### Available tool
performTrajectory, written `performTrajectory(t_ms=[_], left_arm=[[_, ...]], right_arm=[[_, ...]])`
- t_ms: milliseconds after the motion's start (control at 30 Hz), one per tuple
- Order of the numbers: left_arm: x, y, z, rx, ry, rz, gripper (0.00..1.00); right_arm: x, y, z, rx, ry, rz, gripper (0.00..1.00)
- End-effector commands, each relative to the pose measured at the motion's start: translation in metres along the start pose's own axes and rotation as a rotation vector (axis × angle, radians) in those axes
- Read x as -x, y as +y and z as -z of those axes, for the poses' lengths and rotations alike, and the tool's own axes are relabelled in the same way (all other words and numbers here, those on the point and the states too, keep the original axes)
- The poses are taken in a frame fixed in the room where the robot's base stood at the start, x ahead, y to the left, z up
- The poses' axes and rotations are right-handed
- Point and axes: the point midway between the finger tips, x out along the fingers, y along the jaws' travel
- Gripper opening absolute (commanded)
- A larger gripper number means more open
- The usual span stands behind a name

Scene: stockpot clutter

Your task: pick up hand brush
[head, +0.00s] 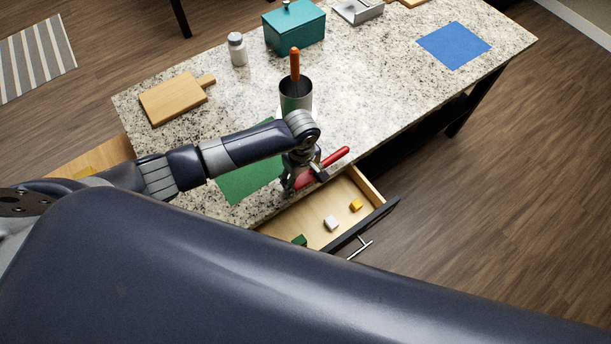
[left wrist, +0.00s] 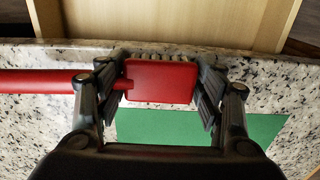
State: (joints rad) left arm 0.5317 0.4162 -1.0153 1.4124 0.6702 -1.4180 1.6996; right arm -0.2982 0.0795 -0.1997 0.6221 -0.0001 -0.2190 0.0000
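The hand brush is red, with a long handle (head: 335,158) and a flat rectangular head. It is at the counter's front edge, by the open drawer. In the left wrist view, its head (left wrist: 160,82) lies between my left gripper's fingers, with pale bristles along the drawer side and the handle running left past one finger. My left gripper (left wrist: 160,88) is open around the head, its fingers close to the head's two ends; firm contact cannot be made out. In the head view, my left gripper (head: 303,180) partly covers the brush head. My right gripper is not in view.
The open drawer (head: 375,218) below holds small blocks. A green mat (head: 245,182) lies beside the brush.

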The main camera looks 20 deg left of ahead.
Motion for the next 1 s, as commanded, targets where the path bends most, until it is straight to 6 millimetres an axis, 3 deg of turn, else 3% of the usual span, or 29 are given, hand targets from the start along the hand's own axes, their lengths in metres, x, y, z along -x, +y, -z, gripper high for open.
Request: performTrajectory(t_ms=[33, 100, 200, 567, 833, 1000], left_arm=[[0.000, 0.000, 0.000, 0.000, 0.000, 0.000, 0.50], [0.000, 0.000, 0.000, 0.000, 0.000, 0.000, 0.34], [0.001, 0.000, 0.000, 0.000, 0.000, -0.001, 0.26], [0.005, 0.001, 0.000, 0.001, -0.001, -0.003, 0.25], [0.037, 0.002, 0.000, 0.000, -0.001, -0.006, 0.25], [0.037, -0.030, -0.024, -0.002, -0.004, 0.001, 0.25]], right_arm=[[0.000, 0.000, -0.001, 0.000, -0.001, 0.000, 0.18], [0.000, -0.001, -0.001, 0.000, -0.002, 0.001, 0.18], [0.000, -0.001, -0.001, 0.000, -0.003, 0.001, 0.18], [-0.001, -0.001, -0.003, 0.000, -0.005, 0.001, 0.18], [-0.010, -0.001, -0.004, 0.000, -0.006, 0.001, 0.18], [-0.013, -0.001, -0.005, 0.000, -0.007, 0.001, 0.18]])
